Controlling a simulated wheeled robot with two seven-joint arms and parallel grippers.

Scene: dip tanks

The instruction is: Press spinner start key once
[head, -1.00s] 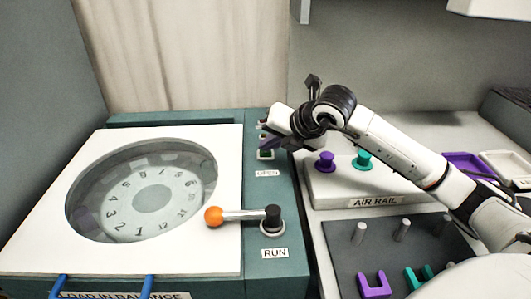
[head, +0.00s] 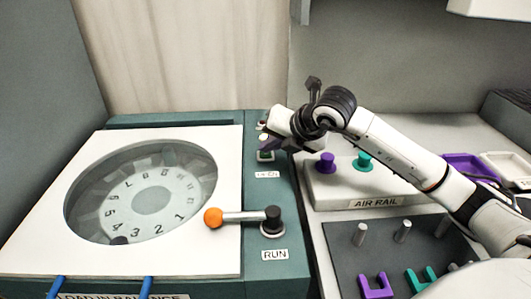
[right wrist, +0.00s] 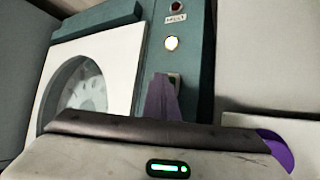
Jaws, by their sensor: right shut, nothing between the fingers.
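The spinner (head: 232,160) is a teal machine with a white lid and a round window. A numbered dial (head: 152,200) shows through the window. A small green key (head: 265,156) sits on the right-hand panel; in the right wrist view its housing (right wrist: 175,78) is partly hidden behind the purple fingertip. My right gripper (head: 268,144) is shut and empty, with its tip at or just above the key. I cannot tell whether it touches. My left gripper is out of view.
An orange-knobbed lever (head: 213,217) lies across the lid edge by the RUN label (head: 274,254). A pale lamp (right wrist: 171,43) glows below the red FAULT lamp (right wrist: 177,6). The air rail (head: 335,190) with purple and teal knobs stands on the right.

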